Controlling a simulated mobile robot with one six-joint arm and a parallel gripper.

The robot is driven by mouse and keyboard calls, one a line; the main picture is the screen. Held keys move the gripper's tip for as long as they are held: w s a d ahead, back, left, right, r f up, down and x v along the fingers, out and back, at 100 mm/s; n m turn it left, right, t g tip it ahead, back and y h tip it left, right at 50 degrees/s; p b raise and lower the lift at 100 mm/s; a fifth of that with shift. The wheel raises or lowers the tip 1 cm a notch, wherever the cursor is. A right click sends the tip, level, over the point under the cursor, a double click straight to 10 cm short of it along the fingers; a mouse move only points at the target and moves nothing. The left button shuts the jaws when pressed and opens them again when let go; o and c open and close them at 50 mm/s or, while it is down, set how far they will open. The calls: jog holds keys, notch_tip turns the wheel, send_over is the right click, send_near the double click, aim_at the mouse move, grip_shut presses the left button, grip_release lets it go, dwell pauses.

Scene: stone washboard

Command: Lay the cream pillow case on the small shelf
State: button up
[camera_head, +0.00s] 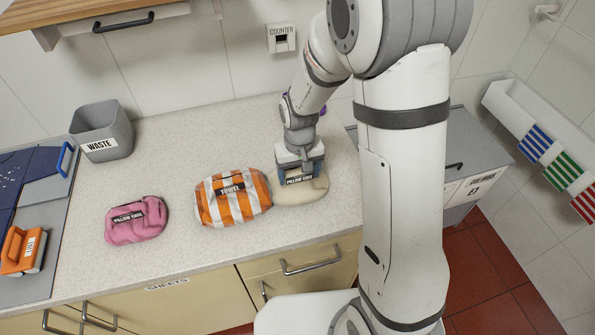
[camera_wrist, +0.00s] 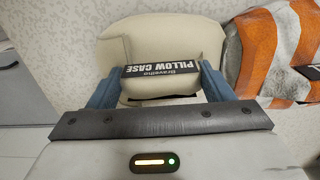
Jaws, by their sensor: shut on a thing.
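The cream pillow case (camera_head: 306,194) is a folded bundle with a black label, on the pale counter to the right of the orange-striped towel. My gripper (camera_head: 299,176) points down over it and is shut on it. In the wrist view, the blue fingers of my gripper (camera_wrist: 158,90) press on both sides of the labelled middle of the pillow case (camera_wrist: 155,50). It looks to be resting on the counter or very near it. A white ledge (camera_head: 500,100) with striped patches is on the right wall; I cannot tell whether it is the small shelf.
The striped towel (camera_head: 232,197) lies close beside my gripper. A pink pillow case (camera_head: 136,219) lies farther left. A grey waste bin (camera_head: 101,128) stands at the back left. A grey box (camera_head: 465,150) stands right of the counter, behind my arm. The counter's back middle is clear.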

jog(key=o, duration=1)
jog(key=shift+o, duration=0.2)
